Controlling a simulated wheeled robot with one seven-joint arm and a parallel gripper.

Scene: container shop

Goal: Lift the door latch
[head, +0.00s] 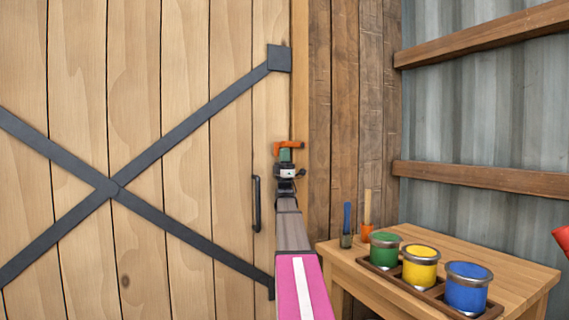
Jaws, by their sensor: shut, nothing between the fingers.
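The wooden plank door (150,75) fills the left of the head view, with dark metal braces crossing it. A small orange piece (291,144), which looks like the door latch, sits at the door's right edge by the frame. My gripper (285,156) is at the end of my outstretched arm, directly below and in front of the orange piece. It looks shut and holds nothing. I cannot tell whether it touches the orange piece, and the lower part of the latch is hidden behind it. A dark vertical handle (257,204) is on the door, left of my arm.
A wooden table (520,265) stands at the right, close to my arm. A tray on it holds green (385,251), yellow (420,267) and blue (466,289) paint cans. Two brushes (347,222) stand behind them. A corrugated wall (480,110) with wooden rails is beyond.

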